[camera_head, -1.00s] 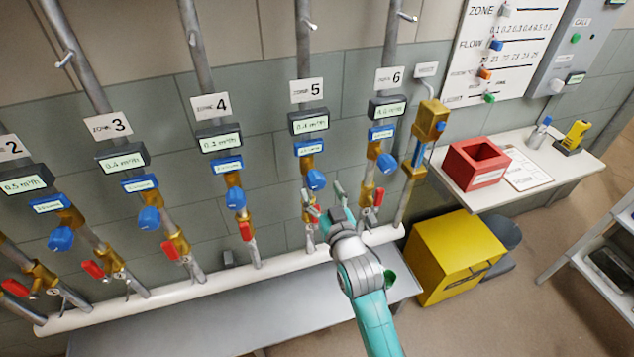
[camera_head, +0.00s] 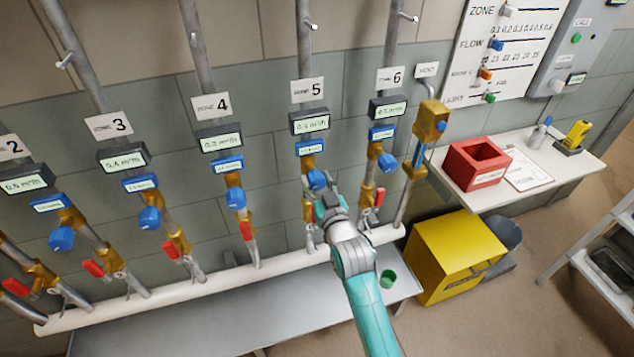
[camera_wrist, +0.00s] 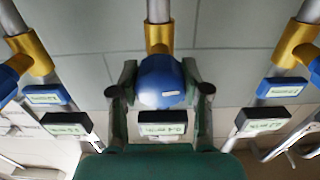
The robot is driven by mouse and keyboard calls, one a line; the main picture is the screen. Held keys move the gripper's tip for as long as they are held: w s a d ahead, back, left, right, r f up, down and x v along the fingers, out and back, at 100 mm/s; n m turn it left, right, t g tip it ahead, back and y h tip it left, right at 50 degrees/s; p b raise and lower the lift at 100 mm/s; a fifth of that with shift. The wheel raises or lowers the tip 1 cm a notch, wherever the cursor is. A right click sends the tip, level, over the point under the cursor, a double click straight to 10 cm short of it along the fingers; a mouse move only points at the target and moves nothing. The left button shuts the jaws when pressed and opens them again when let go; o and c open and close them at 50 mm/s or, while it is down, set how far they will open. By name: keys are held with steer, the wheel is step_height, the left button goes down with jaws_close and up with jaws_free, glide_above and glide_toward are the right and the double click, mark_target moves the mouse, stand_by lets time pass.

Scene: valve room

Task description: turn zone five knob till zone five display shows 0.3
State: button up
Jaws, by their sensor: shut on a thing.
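The zone five knob is a blue rounded knob (camera_head: 317,179) on the brass valve below the zone 5 sign (camera_head: 307,91). My gripper (camera_head: 318,191) is at this knob from below in the head view. In the wrist view, my gripper (camera_wrist: 161,88) is shut on the blue knob (camera_wrist: 162,78), with a finger on each side. The zone five display (camera_head: 309,122) is a dark box above the knob; its reading looks like 0.4, but the digits are small and blurred. The display also shows beyond the knob in the wrist view (camera_wrist: 162,129).
The zone 4 knob (camera_head: 236,198) and zone 6 knob (camera_head: 387,162) flank the pipe closely. A white horizontal pipe (camera_head: 200,288) and grey bench (camera_head: 240,318) lie below. A yellow box (camera_head: 452,258) and a table with a red bin (camera_head: 474,164) stand right.

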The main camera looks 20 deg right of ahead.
steer(key=shift+m, duration=2.2)
steer(key=o, duration=1.1)
steer(key=shift+o, duration=0.2)
steer(key=s, duration=1.2)
